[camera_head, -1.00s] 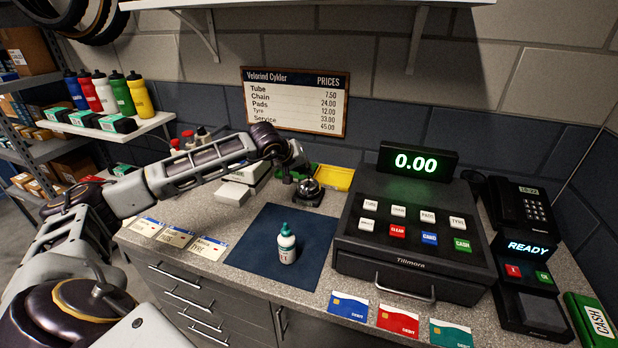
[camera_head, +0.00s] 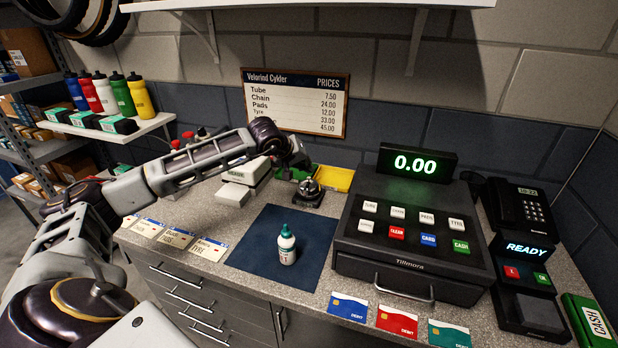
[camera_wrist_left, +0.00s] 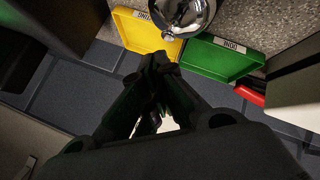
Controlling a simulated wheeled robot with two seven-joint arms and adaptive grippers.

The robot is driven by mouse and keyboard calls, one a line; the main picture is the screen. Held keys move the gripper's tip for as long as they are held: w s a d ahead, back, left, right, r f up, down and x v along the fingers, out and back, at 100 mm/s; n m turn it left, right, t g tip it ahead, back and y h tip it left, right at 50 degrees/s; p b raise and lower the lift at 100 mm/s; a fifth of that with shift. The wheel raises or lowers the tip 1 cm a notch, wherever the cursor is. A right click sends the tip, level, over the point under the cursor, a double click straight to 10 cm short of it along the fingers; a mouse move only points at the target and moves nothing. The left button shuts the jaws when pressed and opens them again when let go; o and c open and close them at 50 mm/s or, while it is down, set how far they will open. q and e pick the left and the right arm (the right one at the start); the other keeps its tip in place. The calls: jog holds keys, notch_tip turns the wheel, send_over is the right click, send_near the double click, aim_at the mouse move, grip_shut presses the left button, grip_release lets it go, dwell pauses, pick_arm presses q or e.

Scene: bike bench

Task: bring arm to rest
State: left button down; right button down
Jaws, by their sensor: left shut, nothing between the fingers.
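My left arm comes in from the left in the head view and reaches over the back of the counter. Its gripper (camera_head: 298,158) is beyond the blue mat, above the small trays and the silver bell (camera_head: 308,191). In the left wrist view the fingers (camera_wrist_left: 160,62) are dark, together and empty. There the bell (camera_wrist_left: 184,14) lies just past the fingertips, with a yellow tray (camera_wrist_left: 138,32) and a green tray (camera_wrist_left: 218,62) beside it. My right gripper is not in view.
A small white bottle with a teal cap (camera_head: 287,244) stands on the blue mat (camera_head: 248,256). The cash register (camera_head: 410,262) is to its right, with a card terminal (camera_head: 526,290) beyond. Price cards (camera_head: 174,237) lie at the left. A price board (camera_head: 296,103) hangs behind.

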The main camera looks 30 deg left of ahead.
pick_arm(q)
jog(key=shift+r, duration=0.15)
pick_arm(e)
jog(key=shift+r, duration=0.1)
